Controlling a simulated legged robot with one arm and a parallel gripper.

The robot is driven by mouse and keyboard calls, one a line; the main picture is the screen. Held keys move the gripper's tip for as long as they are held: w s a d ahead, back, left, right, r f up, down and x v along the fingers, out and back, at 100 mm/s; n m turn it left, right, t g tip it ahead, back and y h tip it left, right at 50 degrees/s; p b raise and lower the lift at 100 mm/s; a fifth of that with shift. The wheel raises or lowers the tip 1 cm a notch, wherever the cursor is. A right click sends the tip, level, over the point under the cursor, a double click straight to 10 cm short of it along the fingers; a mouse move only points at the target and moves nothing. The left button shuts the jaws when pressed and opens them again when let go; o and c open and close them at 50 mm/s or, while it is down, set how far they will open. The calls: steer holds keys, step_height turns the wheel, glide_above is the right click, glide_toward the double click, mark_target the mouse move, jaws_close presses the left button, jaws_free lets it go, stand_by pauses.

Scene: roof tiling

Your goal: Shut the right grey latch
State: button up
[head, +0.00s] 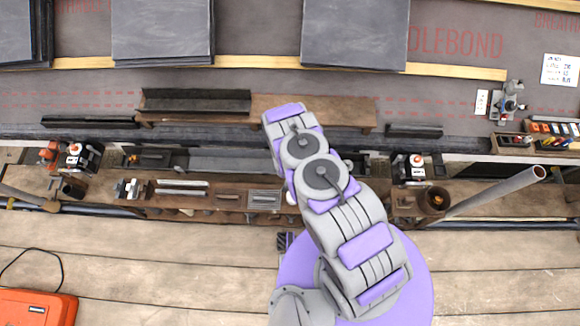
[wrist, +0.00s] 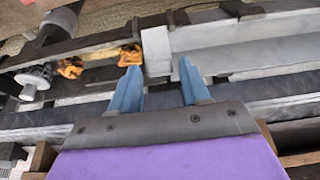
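My gripper (wrist: 157,68) is open in the wrist view, with its two blue fingers apart. A pale grey block end (wrist: 156,50) lies beyond the gap between the fingertips, at the left end of a long grey trough-like piece (wrist: 245,50). Nothing is held between the fingers. In the head view my arm covers the middle of the bench and hides my gripper. I cannot pick out the right grey latch with certainty in either view; whether it is open or shut does not show.
Orange glowing lumps (wrist: 100,62) lie left of the fingers. A slanting pipe (head: 497,191) stands at right, and an orange case (head: 37,307) lies front left. The front planks are mostly clear.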

steer(key=c, duration=0.8)
steer(key=shift+w+a, duration=0.1)
steer(key=shift+w, duration=0.05)
steer(key=shift+w+g, duration=0.25)
steer(key=shift+g, duration=0.25)
steer(key=w+g+b, duration=0.1)
steer(key=g, duration=0.1)
steer(key=w+f+g+b, duration=0.1)
steer(key=g, duration=0.1)
steer(key=w+f+g+b, duration=0.1)
steer(key=g, duration=0.1)
steer(key=shift+f+b, duration=0.1)
steer(key=shift+b, duration=0.3)
steer(key=shift+s, duration=0.1)
